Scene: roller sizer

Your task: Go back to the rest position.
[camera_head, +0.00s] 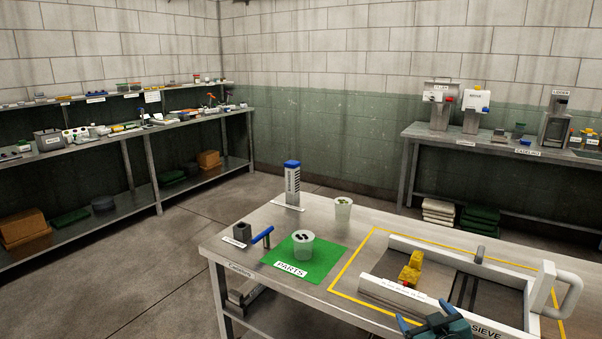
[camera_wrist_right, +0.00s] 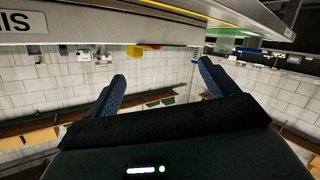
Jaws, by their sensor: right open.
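My right gripper (camera_head: 425,314) shows at the bottom edge of the head view, in front of the near side of the sieve (camera_head: 400,292). Its blue fingers are apart with nothing between them, as the right wrist view also shows (camera_wrist_right: 162,72). My left gripper is in neither view.
A steel table (camera_head: 330,218) holds a green parts mat (camera_head: 327,262) with a cup (camera_head: 303,246) of dark pieces, another cup (camera_head: 343,211), and a blue-topped column (camera_head: 292,185). Loaded shelves (camera_head: 140,205) stand left, and a side bench (camera_head: 425,134) stands at the back right. Floor between is clear.

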